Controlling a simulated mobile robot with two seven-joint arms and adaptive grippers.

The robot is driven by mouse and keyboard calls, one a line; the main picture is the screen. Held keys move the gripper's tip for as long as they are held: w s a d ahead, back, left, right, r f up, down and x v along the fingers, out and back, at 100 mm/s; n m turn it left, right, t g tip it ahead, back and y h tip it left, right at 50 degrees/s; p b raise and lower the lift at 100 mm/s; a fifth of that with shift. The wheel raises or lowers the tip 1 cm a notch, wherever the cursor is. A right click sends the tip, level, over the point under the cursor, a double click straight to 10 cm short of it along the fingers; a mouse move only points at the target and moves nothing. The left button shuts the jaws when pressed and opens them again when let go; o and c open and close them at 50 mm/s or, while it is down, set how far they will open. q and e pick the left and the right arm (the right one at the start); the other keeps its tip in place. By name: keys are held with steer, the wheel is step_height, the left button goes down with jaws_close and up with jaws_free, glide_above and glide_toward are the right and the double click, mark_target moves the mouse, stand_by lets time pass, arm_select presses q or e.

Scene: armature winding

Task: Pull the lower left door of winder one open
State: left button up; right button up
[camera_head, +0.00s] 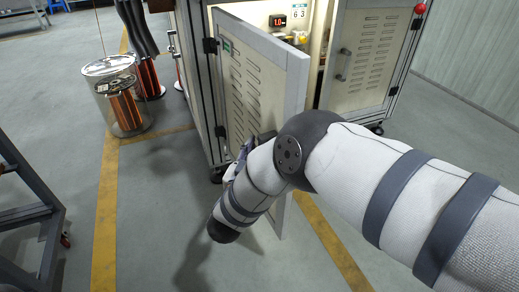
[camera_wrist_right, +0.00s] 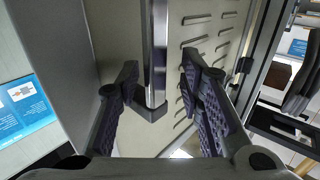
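The lower left door (camera_head: 262,72) of the winder is a pale vented panel, swung partly open in the head view. In the right wrist view its vented face (camera_wrist_right: 205,35) fills the upper middle. The door's metal bar handle (camera_wrist_right: 153,60) stands between the two fingers of my right gripper (camera_wrist_right: 159,76), which are spread apart with gaps on both sides. In the head view my right gripper (camera_head: 238,163) is low at the door's outer face, mostly hidden by my own arm. The handle is hidden there. My left gripper is not in view.
The neighbouring right door (camera_head: 372,62) looks shut. A small display (camera_head: 278,20) shows inside the cabinet. A clear bin with copper rods (camera_head: 117,92) stands left of the cabinet, and a dark metal frame (camera_head: 30,200) at the left edge. Floor between them is clear.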

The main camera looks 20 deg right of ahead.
stand_by(0.3)
steer(key=v, duration=1.2)
